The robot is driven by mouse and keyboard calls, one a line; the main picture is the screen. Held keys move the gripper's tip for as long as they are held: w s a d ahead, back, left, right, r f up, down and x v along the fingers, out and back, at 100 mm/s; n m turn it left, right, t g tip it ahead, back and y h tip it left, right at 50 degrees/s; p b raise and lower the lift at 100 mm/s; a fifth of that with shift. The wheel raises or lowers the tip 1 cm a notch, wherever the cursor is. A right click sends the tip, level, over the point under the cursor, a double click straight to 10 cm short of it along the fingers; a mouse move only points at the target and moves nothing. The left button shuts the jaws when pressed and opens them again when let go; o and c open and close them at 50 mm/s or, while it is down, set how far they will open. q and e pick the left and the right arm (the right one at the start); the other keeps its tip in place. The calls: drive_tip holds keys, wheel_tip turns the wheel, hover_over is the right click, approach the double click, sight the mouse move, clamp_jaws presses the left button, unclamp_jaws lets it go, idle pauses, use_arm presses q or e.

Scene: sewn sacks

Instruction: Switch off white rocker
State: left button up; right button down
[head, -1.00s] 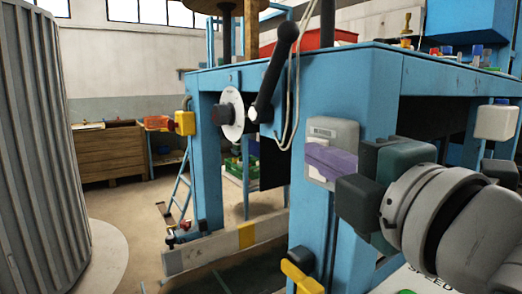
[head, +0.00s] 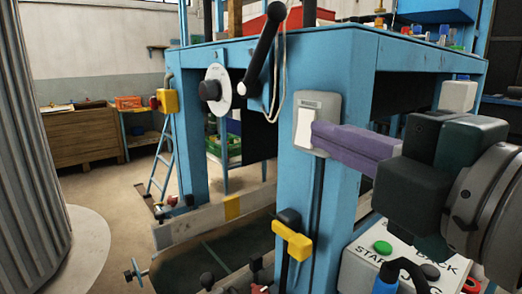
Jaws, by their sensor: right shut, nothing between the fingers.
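The white rocker (head: 304,128) is a pale upright plate on a grey switch box (head: 318,99), fixed to the front blue post of the machine. My right gripper (head: 318,137) comes in from the right with its purple fingers shut and nothing between them. The fingertips are at the right edge of the rocker and cover part of the box. I cannot tell whether they touch the rocker, or which way it is tipped. My left gripper is not in view.
A black lever (head: 263,48) and a white dial (head: 217,88) are left of the switch box. A yellow handle (head: 292,241) sits below it. A panel with a green button (head: 382,247) is under my right gripper. A grey ribbed cylinder (head: 32,170) stands at left.

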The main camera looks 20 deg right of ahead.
drive_tip(key=shift+s+d+r, duration=0.1)
drive_tip(key=shift+s+d, duration=0.1)
drive_tip(key=shift+s, duration=0.95)
